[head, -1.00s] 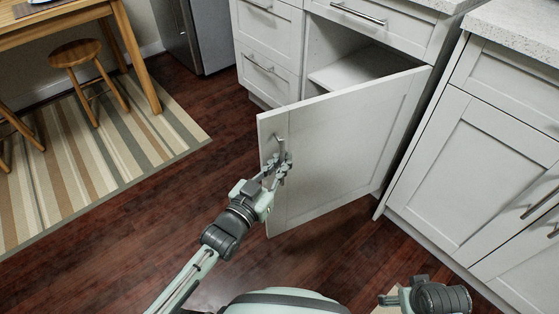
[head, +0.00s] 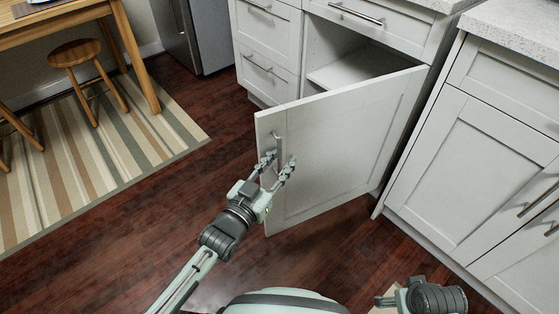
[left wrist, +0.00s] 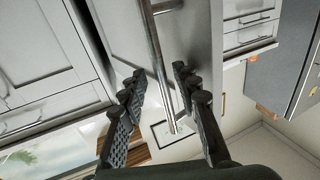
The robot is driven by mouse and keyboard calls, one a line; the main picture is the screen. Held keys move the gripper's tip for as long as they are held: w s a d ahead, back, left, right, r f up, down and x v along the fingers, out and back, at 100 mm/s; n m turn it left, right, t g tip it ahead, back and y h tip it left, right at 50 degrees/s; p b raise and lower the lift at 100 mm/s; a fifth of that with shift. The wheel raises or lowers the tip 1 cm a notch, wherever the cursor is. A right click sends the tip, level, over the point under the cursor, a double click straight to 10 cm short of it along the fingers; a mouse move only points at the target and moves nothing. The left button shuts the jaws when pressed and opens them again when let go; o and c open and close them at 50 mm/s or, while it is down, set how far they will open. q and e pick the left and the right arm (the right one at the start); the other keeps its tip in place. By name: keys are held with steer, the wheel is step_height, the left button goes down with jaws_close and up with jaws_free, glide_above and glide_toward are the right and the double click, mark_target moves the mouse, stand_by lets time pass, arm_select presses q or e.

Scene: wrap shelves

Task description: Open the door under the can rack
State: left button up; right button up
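The white cabinet door (head: 345,140) stands swung well out, and part of the cabinet's inside (head: 345,72) shows above it. Its metal bar handle (head: 278,146) is near the door's free edge. My left gripper (head: 279,163) is open at the lower part of the handle. In the left wrist view the handle (left wrist: 157,60) runs between the two spread fingers of the left gripper (left wrist: 158,84), with a gap on each side. My right gripper (head: 392,299) shows only partly at the bottom right, and its fingers cannot be made out. No can rack is visible.
Drawers (head: 268,45) are left of the open cabinet, and a closed cabinet (head: 470,165) is to the right. A striped rug (head: 100,150), a stool (head: 78,55) and a wooden table (head: 60,22) are at the left. The wood floor (head: 190,180) left of the door is clear.

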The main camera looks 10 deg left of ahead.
arm_select(q)
steer(key=v, duration=1.2)
stand_by(0.4)
